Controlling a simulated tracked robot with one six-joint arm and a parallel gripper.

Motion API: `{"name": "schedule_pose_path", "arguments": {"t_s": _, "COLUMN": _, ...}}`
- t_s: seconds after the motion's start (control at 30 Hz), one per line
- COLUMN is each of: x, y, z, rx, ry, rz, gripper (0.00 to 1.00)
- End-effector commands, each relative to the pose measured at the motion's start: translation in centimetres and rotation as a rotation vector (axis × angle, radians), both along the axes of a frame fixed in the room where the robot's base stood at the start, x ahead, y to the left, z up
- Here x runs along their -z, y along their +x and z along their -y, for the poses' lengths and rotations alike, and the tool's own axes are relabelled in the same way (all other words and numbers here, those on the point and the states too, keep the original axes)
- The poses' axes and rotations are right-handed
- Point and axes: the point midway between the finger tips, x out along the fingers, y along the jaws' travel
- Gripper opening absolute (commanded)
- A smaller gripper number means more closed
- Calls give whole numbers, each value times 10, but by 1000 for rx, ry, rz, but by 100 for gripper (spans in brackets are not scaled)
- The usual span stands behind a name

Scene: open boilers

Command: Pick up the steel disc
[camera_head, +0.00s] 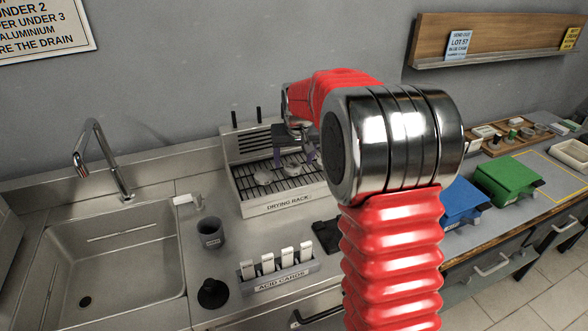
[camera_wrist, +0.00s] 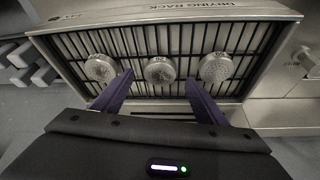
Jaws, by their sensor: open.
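Three round metal discs rest on the wire bars of the drying rack (camera_head: 277,205). In the wrist view they are a left disc (camera_wrist: 100,68), a middle disc (camera_wrist: 159,70) with small marks on its face, and a right disc (camera_wrist: 216,67) with a speckled face. All look greyish; I cannot tell by colour which is the steel one. My gripper (camera_wrist: 159,77) is open and empty, its two purple fingers appearing on either side of the middle disc. In the head view the gripper (camera_head: 298,152) hangs over the rack, and my arm partly hides the rack's right side.
The rack has a raised slotted back. In front stand an acid cards holder (camera_head: 278,272) with several white-topped cards, a dark cup (camera_head: 210,233) and a black round piece (camera_head: 213,293). A sink (camera_head: 110,260) lies left. Blue (camera_head: 461,204) and green (camera_head: 506,180) bins stand right.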

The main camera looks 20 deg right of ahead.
Motion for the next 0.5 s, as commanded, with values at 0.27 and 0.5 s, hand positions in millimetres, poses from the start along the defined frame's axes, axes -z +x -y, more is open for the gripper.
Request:
{"name": "schedule_pose_path", "arguments": {"t_s": 0.27, "x": 26, "y": 9, "z": 2, "rx": 0, "ry": 0, "rz": 0, "gripper": 67}}
{"name": "schedule_pose_path", "arguments": {"t_s": 0.5, "x": 26, "y": 9, "z": 2, "rx": 0, "ry": 0, "rz": 0, "gripper": 67}}
